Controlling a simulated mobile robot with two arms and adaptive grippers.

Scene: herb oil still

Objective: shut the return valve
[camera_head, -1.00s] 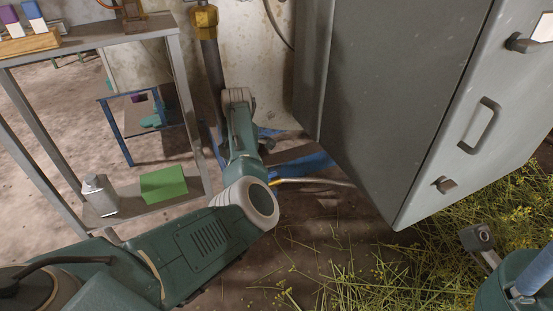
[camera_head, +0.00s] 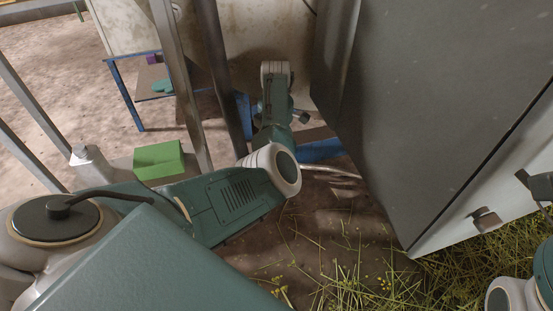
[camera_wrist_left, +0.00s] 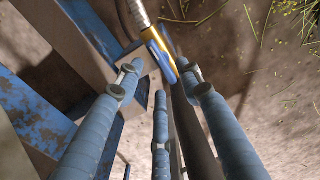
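My left arm reaches down past the corner of a grey cabinet in the head view, and its gripper is hidden there behind the arm. In the left wrist view the left gripper (camera_wrist_left: 160,85) has its blue fingers spread, with nothing held. A yellow piece with a blue part (camera_wrist_left: 160,52) lies just beyond the fingertips, at the end of a pale ribbed tube (camera_wrist_left: 138,14). I cannot tell whether it belongs to the return valve. A dark pipe (camera_wrist_left: 190,125) runs between the fingers. The right gripper is out of view; only part of my right arm shows at bottom right.
The grey cabinet (camera_head: 430,110) fills the right. A dark upright pipe (camera_head: 222,85) and a metal rack leg (camera_head: 178,70) stand left of my arm. A green box (camera_head: 158,160) and a grey bottle (camera_head: 90,165) are on the left. A pale hose (camera_head: 335,172) runs near the ground.

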